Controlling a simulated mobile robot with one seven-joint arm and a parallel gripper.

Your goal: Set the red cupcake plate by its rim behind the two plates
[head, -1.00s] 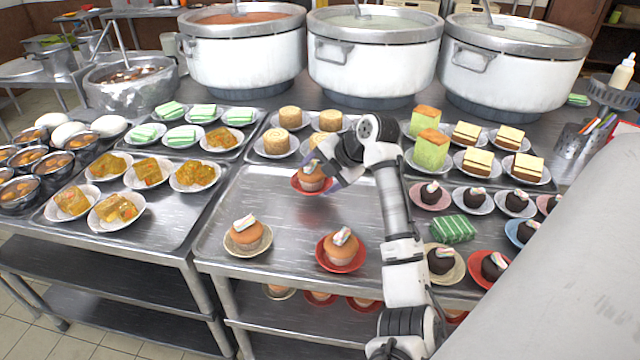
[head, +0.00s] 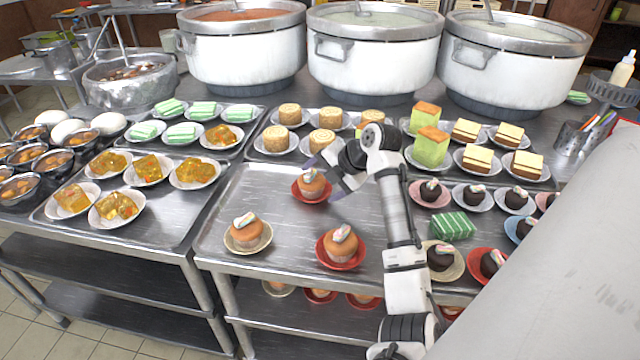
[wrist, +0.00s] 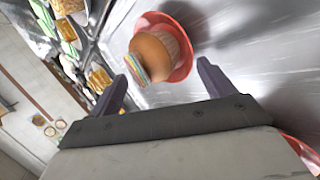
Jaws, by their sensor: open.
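A red plate (head: 314,200) with an orange cupcake (head: 311,183) stands upright on the steel tray, behind two plates. Those are a cream plate (head: 232,246) with a cupcake at front left and another red plate (head: 342,265) with a cupcake at front right. My gripper (head: 325,177) is open just right of the rear red plate. In the wrist view, the rear red plate (wrist: 184,66) and its cupcake (wrist: 157,52) show ahead of and between the spread fingertips (wrist: 162,71), with a gap visible beside the right finger. Whether the left finger touches it I cannot tell.
Swiss roll plates (head: 275,141) stand behind, and plates with green and layered cakes (head: 430,147) at right rear. Chocolate cupcakes and a green striped block (head: 452,227) sit to the right. The tray (head: 270,190) is bare left of the rear red plate.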

